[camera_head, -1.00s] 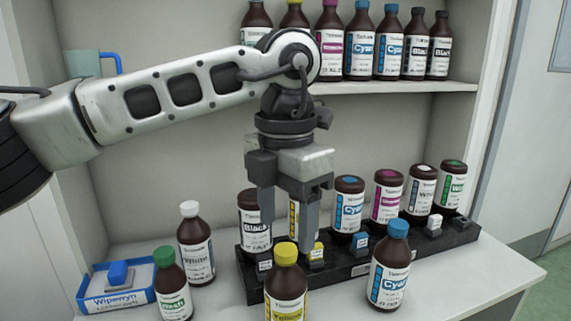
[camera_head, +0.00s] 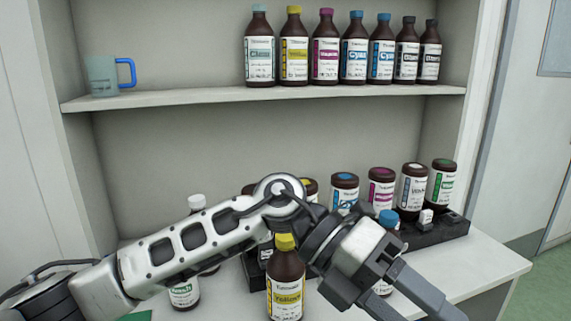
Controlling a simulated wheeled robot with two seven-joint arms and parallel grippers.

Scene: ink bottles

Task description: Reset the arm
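My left arm reaches in from the left across the front of the bench. My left gripper (camera_head: 418,312) points down to the right, its two fingers apart with nothing seen held between them. My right gripper is out of view. A yellow-capped bottle (camera_head: 285,290) stands upright in front of the arm's wrist. A blue-capped Cyan bottle (camera_head: 389,218) is mostly hidden behind the gripper. A white-capped bottle (camera_head: 197,202) and a green-labelled bottle (camera_head: 184,294) stand at the left, partly covered by my arm.
A black rack (camera_head: 440,232) holds several capless-looking inverted or short bottles, with its left part hidden by my arm. The shelf (camera_head: 180,96) above carries a row of bottles (camera_head: 353,50) and a blue-handled mug (camera_head: 104,75). The bench's right end (camera_head: 490,262) is clear.

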